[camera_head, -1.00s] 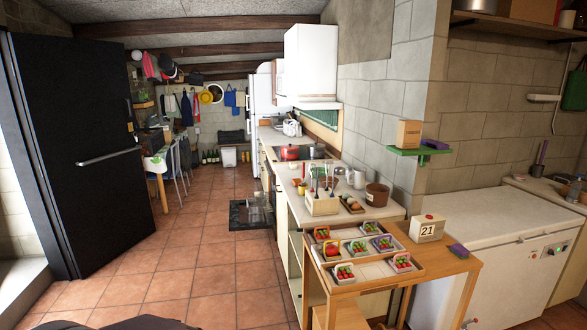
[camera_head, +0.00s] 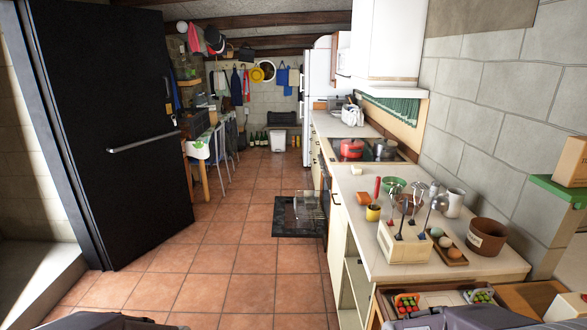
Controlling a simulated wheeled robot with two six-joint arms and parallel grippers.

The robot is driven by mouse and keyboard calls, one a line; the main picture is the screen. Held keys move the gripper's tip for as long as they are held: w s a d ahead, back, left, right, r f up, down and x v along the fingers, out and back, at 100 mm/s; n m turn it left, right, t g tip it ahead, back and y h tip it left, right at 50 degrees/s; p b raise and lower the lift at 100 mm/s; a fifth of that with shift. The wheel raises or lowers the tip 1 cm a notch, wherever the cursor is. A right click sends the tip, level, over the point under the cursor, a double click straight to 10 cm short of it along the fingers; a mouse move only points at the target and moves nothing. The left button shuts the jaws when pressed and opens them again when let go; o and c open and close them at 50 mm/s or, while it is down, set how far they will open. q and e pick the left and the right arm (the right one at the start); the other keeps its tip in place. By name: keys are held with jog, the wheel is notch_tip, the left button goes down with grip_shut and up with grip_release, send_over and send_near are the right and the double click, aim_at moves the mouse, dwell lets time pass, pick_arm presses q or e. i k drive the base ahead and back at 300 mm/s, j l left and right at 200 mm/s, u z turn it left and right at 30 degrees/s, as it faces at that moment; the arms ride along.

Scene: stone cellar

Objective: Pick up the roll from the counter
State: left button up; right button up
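The counter (camera_head: 375,240) runs along the right side, from the fridge to its near end. I cannot clearly make out a roll on it. A small orange-brown block (camera_head: 363,198) lies near its left edge, and a small pale piece (camera_head: 356,170) lies farther back; both are too small to name surely. A wooden tray (camera_head: 457,262) holds a few rounded, egg-like things near the front. Neither gripper shows; only grey parts of my arms enter at the bottom edge.
A utensil holder (camera_head: 405,245), yellow cup (camera_head: 373,212), white mug (camera_head: 454,203) and brown pot (camera_head: 487,237) crowd the near counter. A red pot (camera_head: 351,148) stands on the stove. A low open dark door (camera_head: 298,222) juts into the aisle. The tiled floor (camera_head: 210,260) is clear.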

aim_at(357, 170)
jog(key=i, duration=0.75)
jog(key=i+z, duration=0.1)
jog(key=i, duration=0.65)
jog(key=i+j+z, duration=0.1)
jog(key=i, duration=0.6)
jog(key=i+j, duration=0.2)
jog(key=i, duration=0.55)
